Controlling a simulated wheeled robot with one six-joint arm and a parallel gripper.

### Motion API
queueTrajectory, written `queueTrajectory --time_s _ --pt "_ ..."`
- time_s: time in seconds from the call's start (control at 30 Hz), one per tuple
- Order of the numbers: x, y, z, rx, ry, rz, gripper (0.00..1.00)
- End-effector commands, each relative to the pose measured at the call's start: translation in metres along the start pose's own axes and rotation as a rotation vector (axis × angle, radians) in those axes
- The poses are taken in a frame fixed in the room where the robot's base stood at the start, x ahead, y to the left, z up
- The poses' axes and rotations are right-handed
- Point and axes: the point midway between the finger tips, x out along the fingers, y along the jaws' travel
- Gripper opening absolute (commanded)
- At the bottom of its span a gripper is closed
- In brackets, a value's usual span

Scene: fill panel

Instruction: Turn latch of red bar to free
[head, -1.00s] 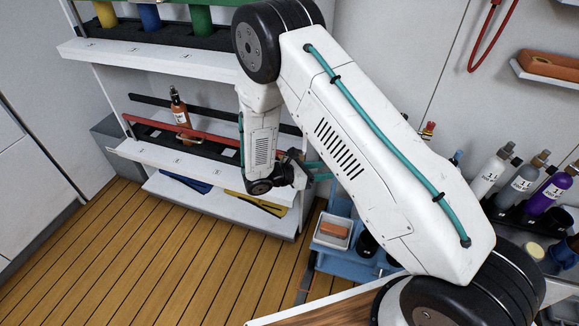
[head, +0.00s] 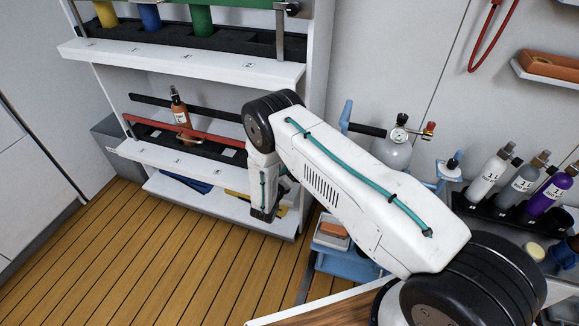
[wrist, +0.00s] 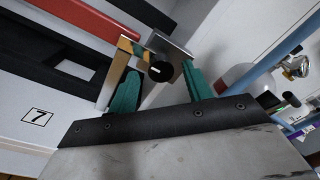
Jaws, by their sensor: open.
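The red bar (head: 185,132) runs along the front of the middle shelf, in front of an orange-brown bottle (head: 180,108). Its right end is hidden behind my arm in the head view. In the wrist view the red bar (wrist: 90,16) enters at top left. Near its end is a metal bracket (wrist: 168,50) with a brass-coloured piece and a black latch knob (wrist: 160,71) bearing a white mark. My gripper (wrist: 161,75) is open, its teal fingers on either side of the knob. I cannot tell whether they touch it. The gripper is hidden in the head view.
The upper shelf (head: 180,52) holds yellow, blue and green cylinders, with another black knob (head: 292,9) at its right post. Right of the shelving are a gas cylinder (head: 393,150), a blue bin (head: 345,262) and several spray bottles. The wooden floor is clear.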

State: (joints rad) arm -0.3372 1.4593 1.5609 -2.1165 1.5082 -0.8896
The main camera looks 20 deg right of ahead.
Motion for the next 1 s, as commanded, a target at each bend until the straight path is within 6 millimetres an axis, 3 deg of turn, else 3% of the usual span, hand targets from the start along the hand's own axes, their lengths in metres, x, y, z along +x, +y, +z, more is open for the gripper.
queueTrajectory --time_s 0.2,0.47,0.63,1.0 --pt "0.019 0.0 -0.001 0.001 0.001 -0.001 0.5" --pt "0.02 0.0 -0.001 0.001 0.001 0.0 0.5" --pt "0.02 0.0 0.0 0.001 0.001 0.0 0.06" --pt "0.019 0.001 0.0 0.037 0.001 0.004 0.06"
